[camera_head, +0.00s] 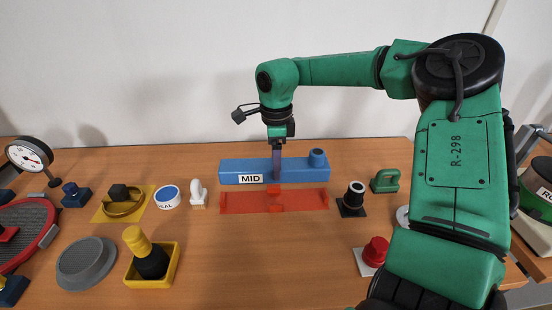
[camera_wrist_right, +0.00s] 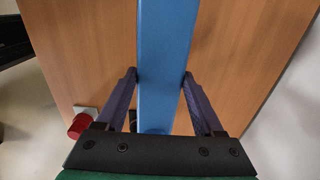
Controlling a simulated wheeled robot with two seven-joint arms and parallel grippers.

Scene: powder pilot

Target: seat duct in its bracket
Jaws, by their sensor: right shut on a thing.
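The duct is a long blue bar (camera_head: 235,167) with a "MID" label and a short round stub on top at its right end. My right gripper (camera_head: 277,176) comes down from above and is shut on the duct near its middle. In the right wrist view the duct (camera_wrist_right: 165,60) runs between the two purple fingers, which touch its sides. The bracket looks to be the flat red translucent piece (camera_head: 240,201) with a raised middle part. It lies on the table just in front of the duct as seen from the head. I cannot tell the duct's height above the table. My left gripper is not in view.
A black cylinder on a dark base (camera_head: 353,196), a green handle block (camera_head: 385,180) and a red knob (camera_head: 374,252) stand to the right. A white piece (camera_head: 198,195) and a yellow tray (camera_head: 165,280) stand to the left. The table front of the bracket is clear.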

